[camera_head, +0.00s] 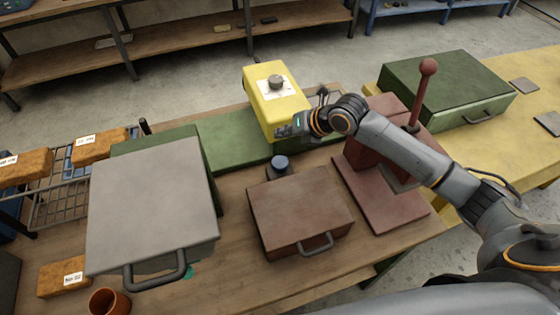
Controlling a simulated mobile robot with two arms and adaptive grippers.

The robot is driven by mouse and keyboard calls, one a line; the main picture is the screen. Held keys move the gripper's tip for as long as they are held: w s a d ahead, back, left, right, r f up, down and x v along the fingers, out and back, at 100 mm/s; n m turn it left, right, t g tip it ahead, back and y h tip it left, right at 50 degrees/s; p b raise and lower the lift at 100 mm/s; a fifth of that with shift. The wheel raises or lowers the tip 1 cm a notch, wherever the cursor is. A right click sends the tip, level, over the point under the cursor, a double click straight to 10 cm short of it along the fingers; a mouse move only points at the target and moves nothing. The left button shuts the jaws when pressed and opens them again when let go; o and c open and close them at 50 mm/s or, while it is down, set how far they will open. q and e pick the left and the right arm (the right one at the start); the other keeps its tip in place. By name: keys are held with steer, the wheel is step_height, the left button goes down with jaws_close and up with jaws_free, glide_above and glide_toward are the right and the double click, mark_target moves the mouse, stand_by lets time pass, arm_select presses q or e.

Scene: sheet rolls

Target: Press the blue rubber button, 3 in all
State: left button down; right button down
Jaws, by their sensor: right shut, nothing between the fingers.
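The blue button (280,162) is a small round grey-blue cap on a dark block on the wooden table, just behind the brown case. My right gripper (286,130) reaches in from the right, shut and empty. Its tip is above the button in the picture, in front of the lower part of the yellow box, and apart from the button. Whether it touches the yellow box I cannot tell. My left gripper is not in view.
The yellow box (268,108) has a dark knob on top. A brown case (290,215) stands in front of the button. A red press (375,190) with a lever is at right, a grey-lidded box (150,200) at left. A green case (445,90) stands back right.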

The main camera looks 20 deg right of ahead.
steer(key=b, duration=0.6)
glide_toward(279, 161)
steer(key=w+a, duration=0.1)
steer(key=w+a+f, duration=0.1)
steer(key=w, duration=0.1)
steer(key=w+a+f, duration=0.1)
steer(key=shift+w+a, duration=0.3)
steer(key=shift+f, duration=0.45)
steer(key=shift+b, duration=0.3)
steer(key=shift+f, duration=0.4)
steer(key=shift+f+b, duration=1)
steer(key=shift+f, duration=0.05)
stand_by(0.6)
steer(key=shift+r, duration=0.1)
steer(key=shift+r+p, duration=1.05)
steer(key=shift+r, duration=0.3)
